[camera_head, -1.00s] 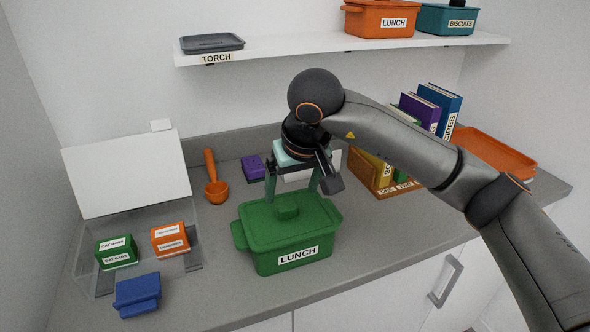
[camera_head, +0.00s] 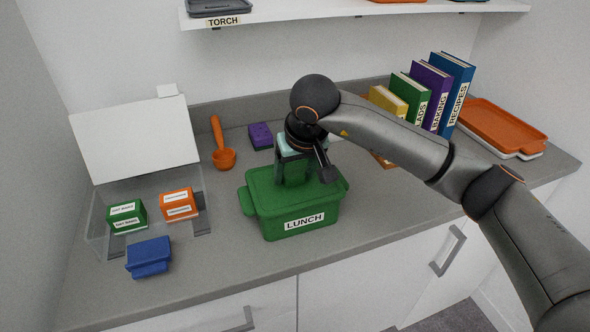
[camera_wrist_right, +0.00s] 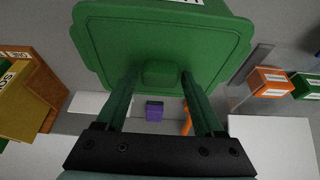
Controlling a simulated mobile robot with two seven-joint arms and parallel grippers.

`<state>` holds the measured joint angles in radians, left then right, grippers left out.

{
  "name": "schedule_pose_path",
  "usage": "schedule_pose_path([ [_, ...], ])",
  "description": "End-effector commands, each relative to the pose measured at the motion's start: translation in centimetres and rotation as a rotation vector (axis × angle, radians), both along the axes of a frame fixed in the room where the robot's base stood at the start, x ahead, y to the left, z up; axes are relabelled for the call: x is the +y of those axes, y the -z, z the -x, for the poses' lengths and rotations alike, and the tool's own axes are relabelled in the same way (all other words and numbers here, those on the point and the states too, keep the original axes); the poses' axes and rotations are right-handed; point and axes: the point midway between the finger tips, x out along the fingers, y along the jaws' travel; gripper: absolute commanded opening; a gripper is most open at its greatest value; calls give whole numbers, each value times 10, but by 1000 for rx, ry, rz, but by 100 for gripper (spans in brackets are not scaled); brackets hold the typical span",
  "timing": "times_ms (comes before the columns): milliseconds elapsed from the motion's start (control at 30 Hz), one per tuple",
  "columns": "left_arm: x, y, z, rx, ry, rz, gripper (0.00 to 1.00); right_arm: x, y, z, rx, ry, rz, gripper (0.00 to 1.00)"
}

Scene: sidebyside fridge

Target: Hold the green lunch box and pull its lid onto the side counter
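The green lunch box (camera_head: 330,211), marked LUNCH, stands upright on the grey counter (camera_head: 225,255). Its green lid (camera_head: 262,192) sits on top; the lid also shows in the right wrist view (camera_wrist_right: 160,40). My right gripper (camera_head: 293,182) points down over the middle of the lid. In the right wrist view its two fingers (camera_wrist_right: 159,80) are spread, one on each side of the lid's knob (camera_wrist_right: 159,70), with a gap to it on both sides. My arm and fingers hide the knob in the head view. My left gripper is not in view.
A clear bin with its white lid (camera_head: 135,140) raised holds a green and an orange box (camera_head: 178,204). A blue box (camera_head: 149,257), orange scoop (camera_head: 222,158) and purple box (camera_head: 261,135) lie nearby. Books (camera_head: 428,92) and an orange tray (camera_head: 500,125) stand right.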

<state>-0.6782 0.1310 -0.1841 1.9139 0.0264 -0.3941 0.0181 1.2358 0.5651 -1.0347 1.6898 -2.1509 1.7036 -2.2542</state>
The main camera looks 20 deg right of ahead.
Motion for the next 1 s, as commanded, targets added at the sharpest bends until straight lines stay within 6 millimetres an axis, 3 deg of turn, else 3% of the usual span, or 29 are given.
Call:
schedule_pose_path([
  [67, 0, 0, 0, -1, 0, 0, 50, 0, 0, 0, 0, 0, 0, 60],
  [600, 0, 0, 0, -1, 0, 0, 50, 0, -1, 0, -1, 0, 0, 0],
  [633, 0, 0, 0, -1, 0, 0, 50, 0, -1, 0, -1, 0, 0, 55],
  [933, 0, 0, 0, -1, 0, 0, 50, 0, 0, 0, -1, 0, 0, 89],
  [1000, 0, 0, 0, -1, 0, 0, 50, 0, 0, 0, -1, 0, 0, 89],
])
